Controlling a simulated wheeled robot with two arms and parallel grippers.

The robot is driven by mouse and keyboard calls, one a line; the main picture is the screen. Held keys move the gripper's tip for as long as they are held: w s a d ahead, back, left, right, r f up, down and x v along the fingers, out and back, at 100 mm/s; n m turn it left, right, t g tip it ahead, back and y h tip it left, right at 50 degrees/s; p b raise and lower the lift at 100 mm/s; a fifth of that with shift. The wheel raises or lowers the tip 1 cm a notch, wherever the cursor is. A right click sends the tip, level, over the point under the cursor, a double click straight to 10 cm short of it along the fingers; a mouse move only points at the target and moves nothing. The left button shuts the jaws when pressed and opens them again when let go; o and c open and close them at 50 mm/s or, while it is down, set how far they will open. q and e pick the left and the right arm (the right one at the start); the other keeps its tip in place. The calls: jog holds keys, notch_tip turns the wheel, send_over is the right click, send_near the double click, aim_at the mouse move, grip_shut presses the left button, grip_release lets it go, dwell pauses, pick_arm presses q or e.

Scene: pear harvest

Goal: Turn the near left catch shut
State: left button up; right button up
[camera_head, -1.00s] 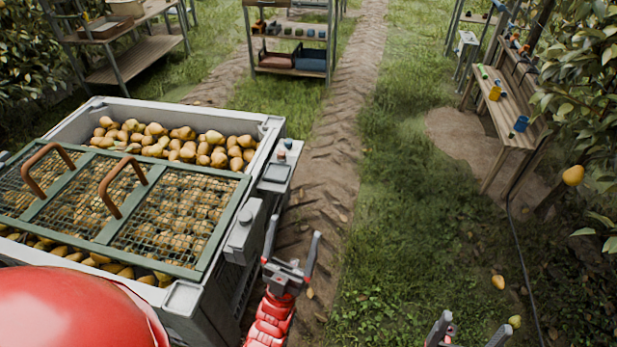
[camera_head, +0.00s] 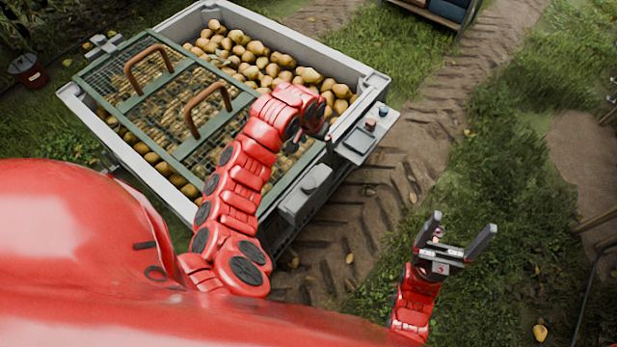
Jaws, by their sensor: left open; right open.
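The pear crate (camera_head: 172,196) stands left of centre, with a green-framed mesh lid (camera_head: 186,150) over part of it. The lid has two brown handles (camera_head: 190,112). A grey block with a round knob (camera_head: 308,190) sits on the crate's right side, perhaps a catch. I cannot pick out the near left catch for certain. My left arm crosses the lid and its gripper (camera_head: 318,130) is over the crate's right part. My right gripper (camera_head: 458,232) is open and empty above the grass, right of the crate.
A grey panel with small blue and red knobs (camera_head: 370,124) is fixed to the crate's right wall. A grey fitting (camera_head: 101,45) shows at the lid's far left. A dark red pot (camera_head: 28,71) stands on the grass.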

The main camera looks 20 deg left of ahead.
aim_at(309, 182)
pick_arm(q)
jog(key=s+r+g, duration=0.2)
jog(key=s+g, duration=0.1)
jog(key=s, duration=0.2)
jog(key=shift+y, duration=0.3)
jog(key=f, duration=0.8)
jog(key=f+p, duration=0.1)
jog(key=f, duration=0.7)
jog(key=shift+a+f, duration=0.2)
jog(key=shift+f, duration=0.05)
grip_shut()
